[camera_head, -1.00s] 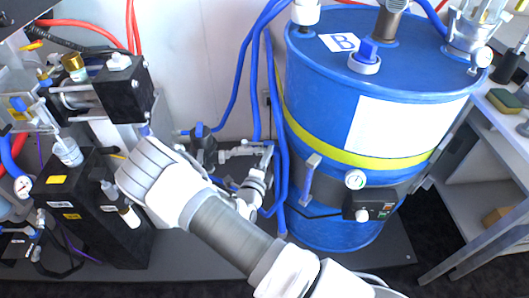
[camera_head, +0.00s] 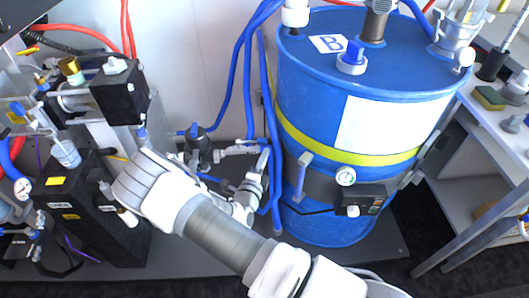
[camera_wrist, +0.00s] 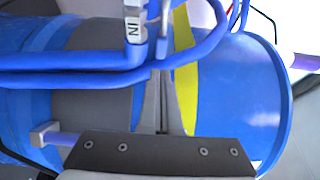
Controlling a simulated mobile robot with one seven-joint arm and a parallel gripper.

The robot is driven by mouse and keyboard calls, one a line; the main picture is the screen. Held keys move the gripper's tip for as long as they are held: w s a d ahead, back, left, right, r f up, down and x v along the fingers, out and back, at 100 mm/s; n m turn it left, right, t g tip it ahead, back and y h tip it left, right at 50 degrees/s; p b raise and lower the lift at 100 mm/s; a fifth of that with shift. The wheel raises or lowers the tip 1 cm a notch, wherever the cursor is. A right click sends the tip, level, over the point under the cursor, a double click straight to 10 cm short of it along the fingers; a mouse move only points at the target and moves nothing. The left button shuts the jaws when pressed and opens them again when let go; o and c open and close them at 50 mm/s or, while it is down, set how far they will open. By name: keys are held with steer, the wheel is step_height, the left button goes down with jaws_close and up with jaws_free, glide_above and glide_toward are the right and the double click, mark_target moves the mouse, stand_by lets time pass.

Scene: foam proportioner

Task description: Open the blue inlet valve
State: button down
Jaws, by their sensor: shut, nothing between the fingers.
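In the wrist view, my gripper (camera_wrist: 160,75) has its two grey fingers together, pointing up the picture with nothing between them. Their tips are at or just in front of a blue hose (camera_wrist: 75,72) that crosses the view. A pale fitting marked "IN" (camera_wrist: 135,30) stands just left of the tips. Touching or apart cannot be told. No blue valve handle is clearly seen beside the fingers. In the head view a small blue handle (camera_head: 193,130) sits on pipework left of the drum; whether it is the inlet valve is unclear. My fingers are not clearly visible there.
A large blue drum (camera_head: 310,100) with a yellow band stands right of my arm; it fills much of the wrist view (camera_wrist: 255,100). Blue hoses (camera_head: 248,90) hang between drum and wall. Black equipment (camera_head: 125,95) stands at left, a grey bench (camera_head: 480,135) at right.

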steer(key=s+p, duration=0.2)
steer(key=s, duration=0.9)
steer(key=shift+s, duration=0.15)
steer(key=s+d+r+m+g+h, duration=0.1)
steer(key=s+d+r+m+g, duration=0.45)
steer(key=m, duration=0.55)
steer(key=s+d+r+m+g+h, duration=0.1)
steer(key=s+d+r+m+g, duration=0.15)
steer(key=r+m+g, duration=0.55)
steer(key=s+d+r+m+g, duration=0.3)
steer(key=d+r+m, duration=0.35)
steer(key=m, duration=0.75)
steer(key=s+a+r+m+t+y, duration=0.3)
steer(key=s+r+m+y, duration=0.1)
steer(key=r+m, duration=0.4)
steer(key=s+a+r+m+t+y, duration=0.3)
steer(key=s+r+m+y, duration=0.15)
steer(key=r+m, duration=0.4)
step_height(320, 180, up, 14)
steer(key=p, duration=1.5)
steer(key=shift+w+p, duration=0.35)
steer(key=shift+p, duration=0.05)
